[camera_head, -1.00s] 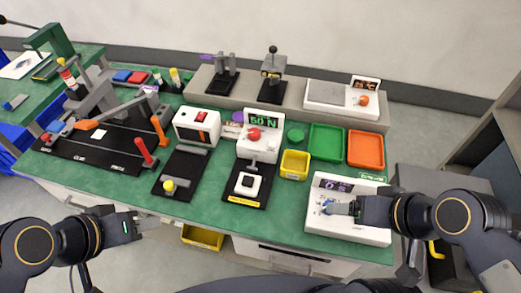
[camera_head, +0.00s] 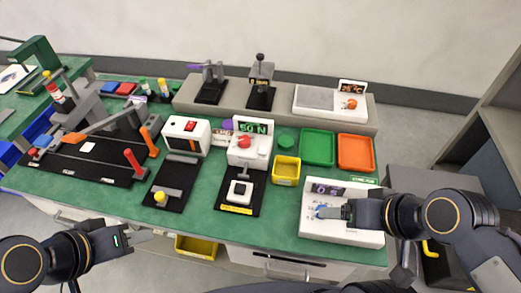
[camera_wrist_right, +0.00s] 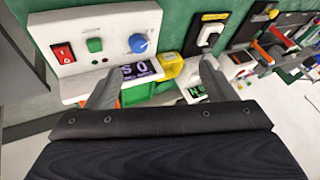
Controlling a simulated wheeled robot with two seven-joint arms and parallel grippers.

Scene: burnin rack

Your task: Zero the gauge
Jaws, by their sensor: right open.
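A white gauge box with a green "50 N" display (camera_head: 252,127) and a red knob (camera_head: 243,141) stands mid-bench behind a black plate. Its display shows upside down in the right wrist view (camera_wrist_right: 197,91). A second white box (camera_head: 315,229) at the front right has a small display (camera_head: 327,188) and a blue knob (camera_head: 322,211). The wrist view shows its red switch (camera_wrist_right: 62,53), green button (camera_wrist_right: 94,44) and blue knob (camera_wrist_right: 138,42). My right gripper (camera_head: 335,212) is open over this box, by the blue knob. My left gripper (camera_head: 140,237) is off the bench's front edge, its jaws unclear.
A yellow bin (camera_head: 286,171), green tray (camera_head: 318,147) and orange tray (camera_head: 355,152) sit behind the front-right box. A grey shelf (camera_head: 215,110) with fixtures runs along the back. A lever fixture (camera_head: 82,166) fills the left. Green bench top is bare along the front middle.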

